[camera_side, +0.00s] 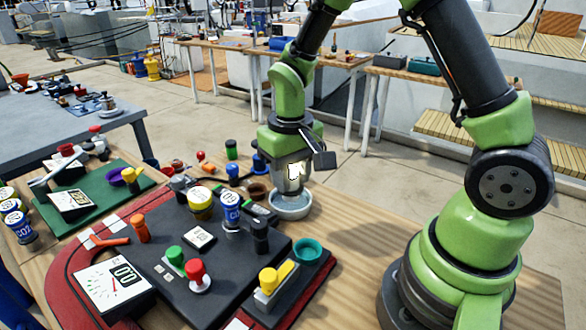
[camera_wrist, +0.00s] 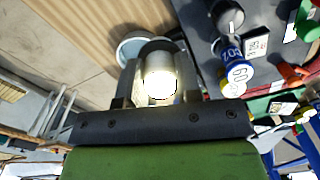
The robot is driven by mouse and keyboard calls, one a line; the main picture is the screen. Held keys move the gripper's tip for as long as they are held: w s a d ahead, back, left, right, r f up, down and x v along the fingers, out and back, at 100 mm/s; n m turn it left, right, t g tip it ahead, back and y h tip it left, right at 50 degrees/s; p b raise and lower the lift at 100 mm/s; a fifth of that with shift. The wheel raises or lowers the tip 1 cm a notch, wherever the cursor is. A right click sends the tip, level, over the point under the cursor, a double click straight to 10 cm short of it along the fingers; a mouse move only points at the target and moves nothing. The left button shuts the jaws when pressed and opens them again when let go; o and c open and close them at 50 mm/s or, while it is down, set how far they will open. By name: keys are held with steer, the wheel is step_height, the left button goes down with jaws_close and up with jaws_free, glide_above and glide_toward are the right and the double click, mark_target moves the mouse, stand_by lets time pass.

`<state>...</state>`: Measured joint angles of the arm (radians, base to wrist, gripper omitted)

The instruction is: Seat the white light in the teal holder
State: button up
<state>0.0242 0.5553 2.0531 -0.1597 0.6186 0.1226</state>
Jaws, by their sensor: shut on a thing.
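The white light (camera_side: 294,172) is between the fingers of my gripper (camera_side: 293,180), which is shut on it. In the wrist view the light (camera_wrist: 160,78) shows its bright round end between the two fingers of my gripper (camera_wrist: 160,90). In the side view it hangs upright just above a pale grey round dish (camera_side: 290,208); I cannot tell whether they touch. The teal holder (camera_side: 307,250) is a ring at the right corner of the dark panel, nearer the camera than my gripper, and empty as far as I see.
The dark panel (camera_side: 190,290) carries a yellow switch (camera_side: 270,280), red and green knobs, a black knob (camera_side: 260,235) and a blue-and-white gauge cylinder (camera_side: 231,208). A white meter (camera_side: 112,285) stands at its left. Bare wood (camera_side: 350,240) lies right of the dish.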

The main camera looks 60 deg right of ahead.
steer(key=s+a+n, duration=0.2)
steer(key=s+a, duration=0.2)
steer(key=s, duration=0.3)
steer(key=shift+w+a+f, duration=0.1)
steer(key=shift+w+f, duration=0.05)
steer(key=shift+f, duration=2.7)
steer(key=shift+f, duration=0.6)
steer(key=o, duration=0.6)
steer(key=shift+o, duration=0.2)
step_height(320, 180, up, 11)
steer(key=shift+r, duration=0.1)
